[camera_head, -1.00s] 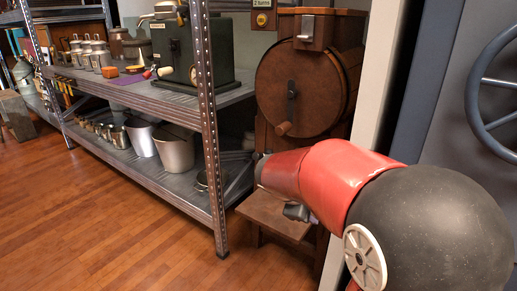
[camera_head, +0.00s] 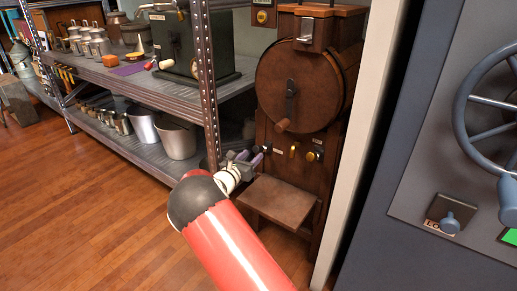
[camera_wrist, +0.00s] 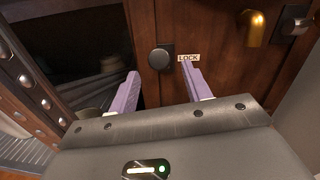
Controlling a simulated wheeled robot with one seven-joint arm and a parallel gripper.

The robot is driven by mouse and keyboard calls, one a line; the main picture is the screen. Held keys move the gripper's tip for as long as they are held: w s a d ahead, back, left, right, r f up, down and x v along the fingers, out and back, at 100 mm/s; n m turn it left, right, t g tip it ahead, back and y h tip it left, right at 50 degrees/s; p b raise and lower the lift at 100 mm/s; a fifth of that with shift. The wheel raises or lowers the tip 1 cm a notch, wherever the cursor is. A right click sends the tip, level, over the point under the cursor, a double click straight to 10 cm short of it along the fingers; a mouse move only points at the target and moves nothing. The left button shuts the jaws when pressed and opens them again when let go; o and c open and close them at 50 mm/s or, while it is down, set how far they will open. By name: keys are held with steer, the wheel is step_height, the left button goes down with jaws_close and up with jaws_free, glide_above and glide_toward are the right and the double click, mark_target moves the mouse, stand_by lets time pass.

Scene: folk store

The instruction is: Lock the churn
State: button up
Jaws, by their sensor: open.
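The churn (camera_head: 292,92) is a dark wooden cabinet with a round drum front and a crank (camera_head: 290,105). Its lower panel carries a round black knob (camera_wrist: 161,58) with a LOCK label (camera_wrist: 189,58) just to its right. My gripper (camera_wrist: 161,74) is open and empty, with its two purple fingers on either side of the knob in the wrist view. I cannot tell whether they touch it. In the head view my gripper (camera_head: 256,157) is at the left of the lower panel, close to the knob. A brass spout (camera_head: 293,150) is right of the label.
A wooden shelf (camera_head: 277,200) juts out below the panel. A metal rack (camera_head: 208,95) with pots and a green machine (camera_head: 180,48) stands close on the left. On the right, a grey panel holds a wheel (camera_head: 462,110) and a labelled blue-grey knob (camera_head: 450,223). Open floor lies front left.

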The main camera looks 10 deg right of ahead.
mark_target(258, 149)
steer(key=x, duration=0.5)
steer(key=shift+w+d, duration=0.25)
steer(key=shift+d, duration=0.05)
jaws_close()
